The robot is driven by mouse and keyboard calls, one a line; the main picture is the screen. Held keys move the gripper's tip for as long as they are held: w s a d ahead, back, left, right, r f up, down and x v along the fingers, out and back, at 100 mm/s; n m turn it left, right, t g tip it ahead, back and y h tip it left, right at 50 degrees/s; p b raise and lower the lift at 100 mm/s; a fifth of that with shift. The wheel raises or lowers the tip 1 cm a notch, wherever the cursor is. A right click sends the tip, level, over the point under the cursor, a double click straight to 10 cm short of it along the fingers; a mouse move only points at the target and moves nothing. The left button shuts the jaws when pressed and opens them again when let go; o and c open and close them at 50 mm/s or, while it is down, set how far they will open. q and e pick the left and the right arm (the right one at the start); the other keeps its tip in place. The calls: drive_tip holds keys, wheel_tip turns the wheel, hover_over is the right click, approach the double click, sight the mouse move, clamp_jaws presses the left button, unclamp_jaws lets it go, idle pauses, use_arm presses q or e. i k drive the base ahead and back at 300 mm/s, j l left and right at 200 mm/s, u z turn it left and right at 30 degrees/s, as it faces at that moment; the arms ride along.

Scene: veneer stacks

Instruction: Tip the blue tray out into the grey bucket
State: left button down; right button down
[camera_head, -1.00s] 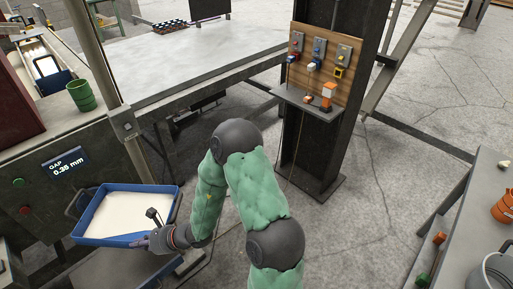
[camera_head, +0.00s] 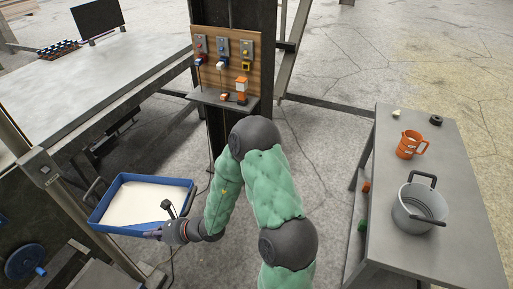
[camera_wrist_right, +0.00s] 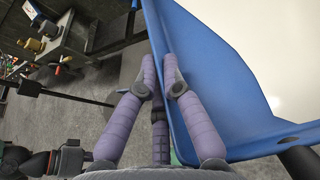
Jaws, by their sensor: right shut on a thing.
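The blue tray (camera_head: 183,182) is at the left of the head view, roughly level, with a white mass inside it. My right gripper (camera_head: 157,232) is shut on the tray's near rim. In the right wrist view, the fingers (camera_wrist_right: 160,66) close at the blue tray wall (camera_wrist_right: 205,75), with the white contents beyond. The grey bucket (camera_head: 408,216) stands upright on the grey bench at the right, well apart from the tray. It has dark handles, and the part of its inside that shows looks empty. My left gripper is not in view.
The grey bench (camera_head: 440,257) also bears an orange mug (camera_head: 408,146) and a small dark ring (camera_head: 435,120). A dark post with a switch panel (camera_head: 240,62) and small shelf stands ahead. A large table (camera_head: 110,70) is at the left. Open concrete floor lies between post and bench.

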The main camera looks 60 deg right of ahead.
sight(418, 207)
drive_tip(key=j+z, duration=0.1)
drive_tip(key=z, duration=0.3)
drive_tip(key=j+z, duration=0.1)
drive_tip(key=z, duration=0.3)
drive_tip(key=i+j+z, duration=0.1)
drive_tip(key=z, duration=0.3)
